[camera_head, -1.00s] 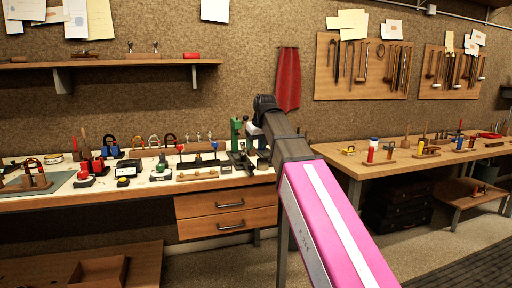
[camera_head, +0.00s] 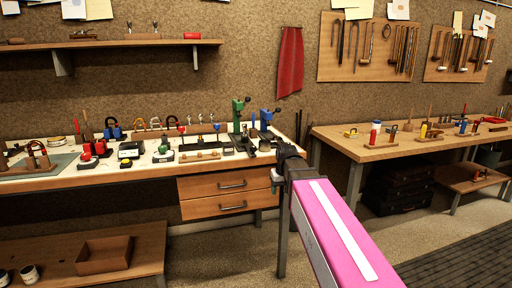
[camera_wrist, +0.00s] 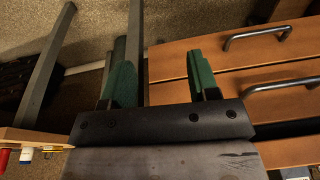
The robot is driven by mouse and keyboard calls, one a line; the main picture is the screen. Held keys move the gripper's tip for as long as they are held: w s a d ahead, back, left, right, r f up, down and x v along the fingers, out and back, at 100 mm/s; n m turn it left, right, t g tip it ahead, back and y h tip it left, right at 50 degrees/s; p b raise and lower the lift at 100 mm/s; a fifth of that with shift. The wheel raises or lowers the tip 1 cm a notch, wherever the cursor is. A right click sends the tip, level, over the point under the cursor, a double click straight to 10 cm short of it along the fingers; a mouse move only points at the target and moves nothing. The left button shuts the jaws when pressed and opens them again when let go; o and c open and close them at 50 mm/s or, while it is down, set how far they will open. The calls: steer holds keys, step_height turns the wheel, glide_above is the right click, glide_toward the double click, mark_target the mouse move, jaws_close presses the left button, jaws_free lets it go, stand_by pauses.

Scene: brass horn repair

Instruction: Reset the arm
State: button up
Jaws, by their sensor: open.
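My gripper (camera_wrist: 160,85) shows in the wrist view with its two green-padded fingers wide apart and nothing between them. Beyond the fingers are the wooden drawers (camera_wrist: 225,65) of the left bench and a grey metal leg. In the head view my pink arm reaches forward from the lower right.
The left bench holds several padlocks, a green press (camera_head: 238,115) and a blue press (camera_head: 267,122) near its right end. The right bench (camera_head: 375,150) carries small tools. A wooden box (camera_head: 104,255) sits on the low shelf. Floor between the benches is open.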

steer(key=s+d+f+m+g, duration=0.1)
steer(key=s+d+f, duration=0.3)
steer(key=s+f, duration=0.3)
steer(key=s+d+f+m+g, duration=0.1)
steer(key=s+d+f, duration=0.3)
steer(key=f, duration=1)
steer(key=s, duration=0.3)
steer(key=shift+d+m+h, duration=0.3)
steer(key=shift+h, duration=0.1)
